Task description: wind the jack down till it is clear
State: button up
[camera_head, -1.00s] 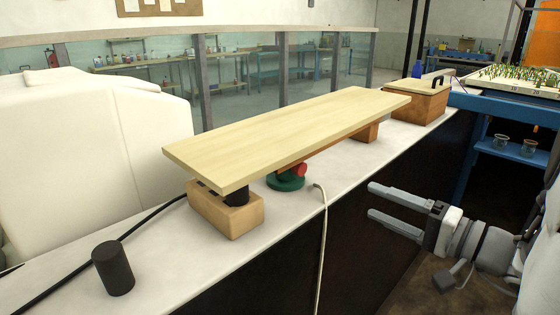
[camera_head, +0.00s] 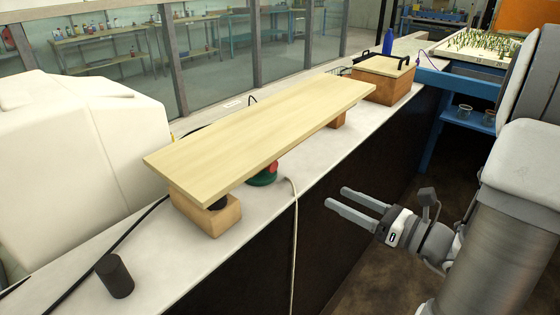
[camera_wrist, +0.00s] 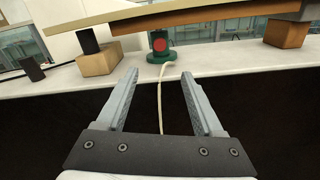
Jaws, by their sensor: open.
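The jack (camera_head: 263,176) has a green body and a red part, and stands on the white ledge under a long wooden board (camera_head: 265,125). In the wrist view the jack (camera_wrist: 161,46) shows upright between the lines of my fingers, with its red round part facing me. The board hides its top, so I cannot tell whether it touches. My gripper (camera_head: 336,203) is open and empty, in front of the ledge and apart from the jack. It also shows in the wrist view (camera_wrist: 157,85).
A wooden block (camera_head: 212,214) with a black piece on it is under the board's near end; another block (camera_head: 338,120) is under the far part. A black cylinder (camera_head: 115,277) stands on the ledge. A pale cord (camera_head: 294,235) hangs over the ledge's front near the jack.

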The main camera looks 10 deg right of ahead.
aim_at(274, 166)
jog(key=b+x, duration=0.2)
jog(key=x, duration=1.5)
jog(key=shift+w+a+f, duration=0.1)
jog(key=shift+w, duration=0.05)
grip_shut()
